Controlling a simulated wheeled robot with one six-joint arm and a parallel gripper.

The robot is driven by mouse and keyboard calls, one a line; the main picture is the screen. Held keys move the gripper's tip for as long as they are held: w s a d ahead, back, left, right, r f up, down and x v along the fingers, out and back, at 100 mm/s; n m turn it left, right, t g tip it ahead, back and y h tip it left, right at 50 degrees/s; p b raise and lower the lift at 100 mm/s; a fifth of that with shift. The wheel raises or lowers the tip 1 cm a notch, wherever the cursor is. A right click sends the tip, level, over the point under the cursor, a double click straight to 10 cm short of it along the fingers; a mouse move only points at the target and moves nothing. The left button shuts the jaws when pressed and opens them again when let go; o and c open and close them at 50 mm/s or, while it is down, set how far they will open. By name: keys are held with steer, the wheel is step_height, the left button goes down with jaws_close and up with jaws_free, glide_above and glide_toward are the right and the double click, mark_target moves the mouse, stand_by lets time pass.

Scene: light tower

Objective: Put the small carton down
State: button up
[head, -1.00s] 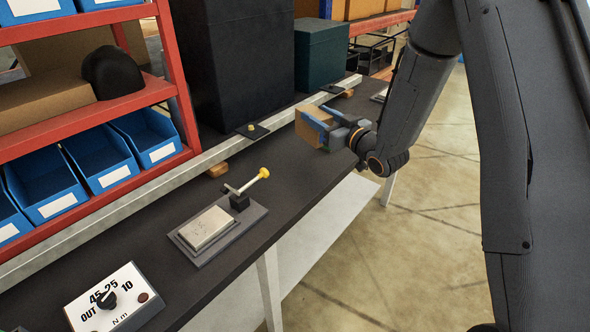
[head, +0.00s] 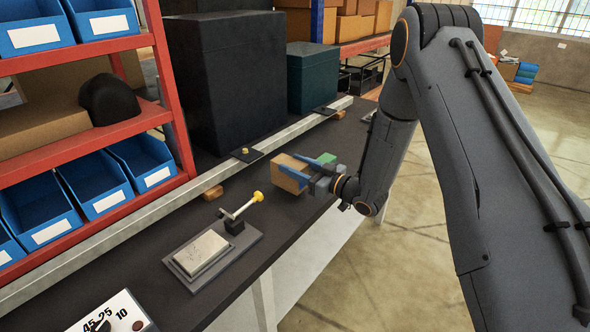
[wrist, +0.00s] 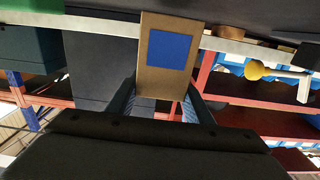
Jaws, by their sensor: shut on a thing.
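The small carton (head: 287,175) is a brown box at the middle of the head view, over the dark bench top (head: 235,285). My gripper (head: 307,174) is shut on it, with blue fingers along its sides. In the wrist view the carton (wrist: 146,84) shows a brown face with a blue square (wrist: 169,52), between the two fingers (wrist: 158,103). Whether its underside touches the bench or hangs just above it, I cannot tell.
A lever with a yellow knob (head: 257,196) and a plate with a pale block (head: 202,254) stand nearer on the bench. A metal rail (head: 130,224) runs behind. A green thing (head: 325,158) lies just beyond my gripper. Large dark boxes (head: 222,80) stand at the back.

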steer(key=shift+f, duration=0.95)
steer(key=shift+f, duration=0.15)
steer(key=o, duration=1.1)
